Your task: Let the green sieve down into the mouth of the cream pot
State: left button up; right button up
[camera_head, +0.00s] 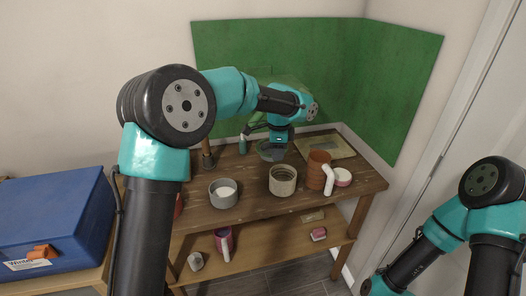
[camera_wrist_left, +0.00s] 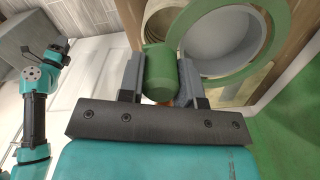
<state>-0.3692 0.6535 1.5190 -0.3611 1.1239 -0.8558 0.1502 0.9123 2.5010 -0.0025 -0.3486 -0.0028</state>
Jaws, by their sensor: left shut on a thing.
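The cream pot (camera_head: 283,187), ribbed and open at the top, stands on the wooden table in the head view. My left gripper (camera_wrist_left: 160,82) is shut on the handle of the green sieve (camera_wrist_left: 240,69) in the left wrist view. There the sieve shows a green rim around a grey bowl, with a pale round edge partly hidden behind it. In the head view my left gripper (camera_head: 276,146) is beyond the pot, and the sieve is small and hard to make out there. The sieve looks apart from the pot.
A grey bowl (camera_head: 223,197) with white contents stands left of the pot. A terracotta mug (camera_head: 317,166), a white cylinder (camera_head: 328,181) and a pale jar (camera_head: 343,177) stand close on its right. A flat tray (camera_head: 325,148) lies behind. Green panels (camera_head: 280,55) close the back.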

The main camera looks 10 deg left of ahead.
pick_arm(q)
jog(key=s+d, duration=0.1)
jog(key=d+r, duration=0.1)
jog(key=d, duration=0.1)
jog(key=s+d, duration=0.1)
jog(key=d, duration=0.1)
jog(key=shift+s+r, duration=0.3)
jog(key=shift+s, duration=0.05)
jog(key=shift+f, duration=0.1)
jog(key=shift+f, duration=2.7)
jog(key=shift+f, duration=2.2)
jog(key=o, duration=1.1)
jog(key=shift+o, duration=0.2)
notch_tip(320, 180, up, 17)
jog(key=shift+r, duration=0.2)
